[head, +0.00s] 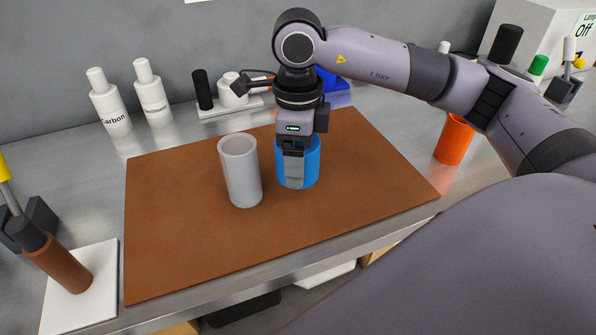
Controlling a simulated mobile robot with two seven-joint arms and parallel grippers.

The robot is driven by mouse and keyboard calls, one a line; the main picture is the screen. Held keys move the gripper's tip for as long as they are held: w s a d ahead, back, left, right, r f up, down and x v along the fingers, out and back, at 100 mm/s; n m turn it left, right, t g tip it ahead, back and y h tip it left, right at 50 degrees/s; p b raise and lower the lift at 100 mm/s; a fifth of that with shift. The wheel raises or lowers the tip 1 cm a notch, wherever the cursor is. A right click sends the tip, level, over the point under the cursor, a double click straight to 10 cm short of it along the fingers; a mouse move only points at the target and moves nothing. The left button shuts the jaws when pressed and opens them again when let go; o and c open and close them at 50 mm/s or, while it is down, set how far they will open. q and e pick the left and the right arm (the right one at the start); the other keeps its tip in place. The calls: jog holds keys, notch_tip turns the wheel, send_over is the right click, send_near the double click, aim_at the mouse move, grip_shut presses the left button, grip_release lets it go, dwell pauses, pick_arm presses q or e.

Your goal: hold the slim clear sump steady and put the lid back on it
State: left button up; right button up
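A slim pale grey cylinder (240,172), the likeliest sump, stands upright on the brown mat; it looks opaque rather than clear. A wider blue cylinder (312,164) stands just to its right. My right gripper (293,168) points down at the blue cylinder, with a grey finger in front of its near side. The other finger is hidden, so I cannot tell whether it grips the cylinder. The gripper also hides much of the blue cylinder's top. I cannot make out a separate lid. My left gripper is not in view.
The brown mat (190,235) is clear around the cylinders. Behind stand two white bottles (108,105) and a white tray (222,110) with black and white parts. An orange cup (454,140) is at right. A brown cylinder (62,264) lies tilted over a white pad at left.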

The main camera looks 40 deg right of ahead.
notch_tip(320, 180, up, 13)
jog(key=shift+r+p, duration=0.1)
jog(key=shift+p, duration=0.55)
jog(key=shift+r, duration=0.9)
